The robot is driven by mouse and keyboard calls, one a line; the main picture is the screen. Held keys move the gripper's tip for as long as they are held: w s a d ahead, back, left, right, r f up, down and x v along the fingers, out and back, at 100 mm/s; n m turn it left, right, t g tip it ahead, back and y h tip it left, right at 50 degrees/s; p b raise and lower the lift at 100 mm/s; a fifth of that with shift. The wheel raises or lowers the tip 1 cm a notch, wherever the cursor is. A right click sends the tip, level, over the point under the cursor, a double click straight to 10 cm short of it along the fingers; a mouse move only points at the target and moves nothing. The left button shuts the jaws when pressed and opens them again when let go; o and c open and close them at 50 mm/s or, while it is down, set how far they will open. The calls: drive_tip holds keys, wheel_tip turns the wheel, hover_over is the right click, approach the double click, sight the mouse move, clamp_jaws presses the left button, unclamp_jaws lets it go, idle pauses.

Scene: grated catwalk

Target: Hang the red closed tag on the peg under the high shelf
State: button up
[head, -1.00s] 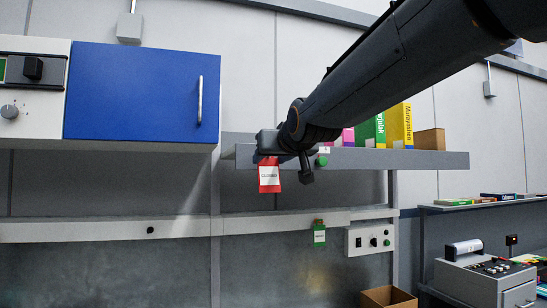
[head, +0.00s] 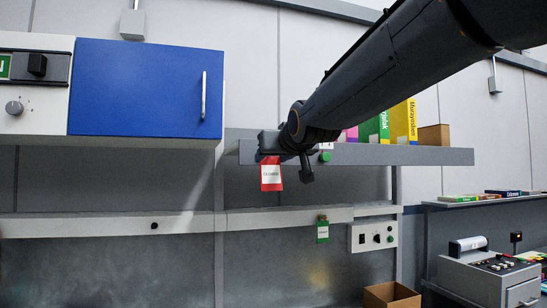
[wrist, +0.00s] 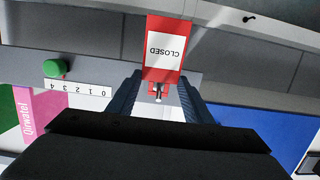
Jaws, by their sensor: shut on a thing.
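The red tag (head: 271,174) with a white CLOSED panel hangs down from my gripper (head: 268,152), just in front of the high shelf's (head: 400,155) front edge. In the wrist view the tag (wrist: 165,50) shows upside down, its narrow end between the two dark fingers of my gripper (wrist: 158,92). The fingers are shut on it. A small pale piece shows there; I cannot tell what it is. A small dark peg (head: 154,226) sticks out of the pale rail below the shelf's level, left of the tag. It also shows in the wrist view (wrist: 250,18), apart from the tag.
A green tag (head: 322,232) hangs on the rail to the right, beside a switch box (head: 373,236). A blue cabinet (head: 145,90) juts out at the left. Boxes (head: 403,122) stand on the high shelf. An open carton (head: 391,295) is below. The rail between peg and green tag is clear.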

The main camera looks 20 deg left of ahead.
drive_tip(key=o, duration=1.2)
drive_tip(key=shift+s, duration=0.1)
drive_tip(key=b+v, duration=0.3)
drive_tip(key=v, duration=0.5)
drive_tip(key=w+d+f+m+g+h, duration=0.1)
drive_tip(key=d+f+g+h, duration=0.1)
drive_tip(key=d+f, duration=0.65)
drive_tip(key=d+f+m+g+h+b, duration=0.1)
drive_tip(key=d+f+h, duration=0.15)
drive_tip(key=f, duration=1.15)
drive_tip(key=w+d+f+m+g+h, duration=0.1)
drive_tip(key=d+f+g+h, duration=0.1)
drive_tip(key=d+f, duration=0.7)
drive_tip(key=s+d+f+m+g, duration=0.1)
drive_tip(key=s+d+f+g, duration=0.1)
drive_tip(key=s+d+f, duration=0.2)
drive_tip(key=s+d+f+m+g+h+b, duration=0.1)
drive_tip(key=s+d+f, duration=0.4)
drive_tip(key=s+f, duration=0.5)
drive_tip(key=s+d+f+m+g+h+b, duration=0.1)
drive_tip(key=s+d+f+g, duration=0.3)
drive_tip(key=f, duration=0.9)
drive_tip(key=shift+s+d+f+m, duration=0.15)
drive_tip(key=shift+s+d, duration=0.2)
drive_tip(key=shift+s, duration=0.4)
drive_tip(key=shift+s+d+f+m, duration=0.15)
drive_tip(key=shift+s+d, duration=0.2)
drive_tip(key=shift+s, duration=0.4)
